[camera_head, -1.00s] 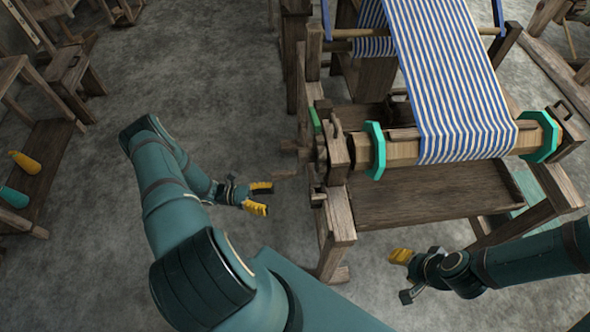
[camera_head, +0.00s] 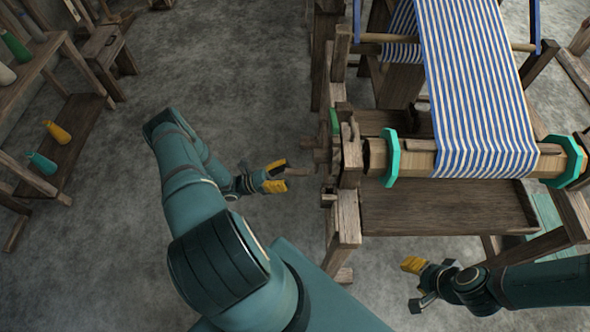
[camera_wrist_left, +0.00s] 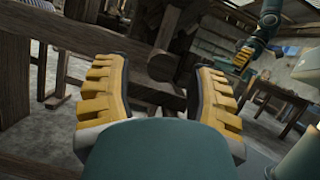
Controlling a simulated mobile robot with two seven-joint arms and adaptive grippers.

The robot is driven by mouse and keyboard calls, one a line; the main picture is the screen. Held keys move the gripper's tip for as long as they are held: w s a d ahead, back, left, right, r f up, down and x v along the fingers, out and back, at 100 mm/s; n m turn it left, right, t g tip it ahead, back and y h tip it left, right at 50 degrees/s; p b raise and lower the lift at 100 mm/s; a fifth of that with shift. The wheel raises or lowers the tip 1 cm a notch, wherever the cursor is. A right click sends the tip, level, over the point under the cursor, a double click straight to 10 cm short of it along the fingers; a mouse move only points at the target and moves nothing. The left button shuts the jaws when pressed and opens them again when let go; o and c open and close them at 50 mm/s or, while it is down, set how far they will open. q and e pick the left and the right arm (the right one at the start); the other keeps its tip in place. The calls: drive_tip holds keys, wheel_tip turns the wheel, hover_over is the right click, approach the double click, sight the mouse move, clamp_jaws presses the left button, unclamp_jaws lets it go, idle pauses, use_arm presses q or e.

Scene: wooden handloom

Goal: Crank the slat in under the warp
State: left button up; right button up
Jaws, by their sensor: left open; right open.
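The blue-and-white striped warp (camera_head: 470,90) runs down over the wooden front beam (camera_head: 418,160), between two green end discs. A thin wooden strip (camera_head: 412,144), perhaps the slat, lies along the beam left of the warp; whether it reaches under the cloth is hidden. A wooden crank (camera_head: 298,173) sticks out left of the loom frame. My left gripper (camera_head: 275,177) is open at the crank's outer end; contact cannot be told. In the left wrist view, dark wood (camera_wrist_left: 170,98) shows between its spread yellow fingers. My right gripper (camera_head: 416,284) is open and empty in front of the loom.
The loom's front post (camera_head: 345,220) stands close right of the crank. A wooden tray-like board (camera_head: 440,208) lies below the beam.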

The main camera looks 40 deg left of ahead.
sight(304, 169)
use_arm(q)
drive_tip(key=shift+x, duration=1.7)
clamp_jaws()
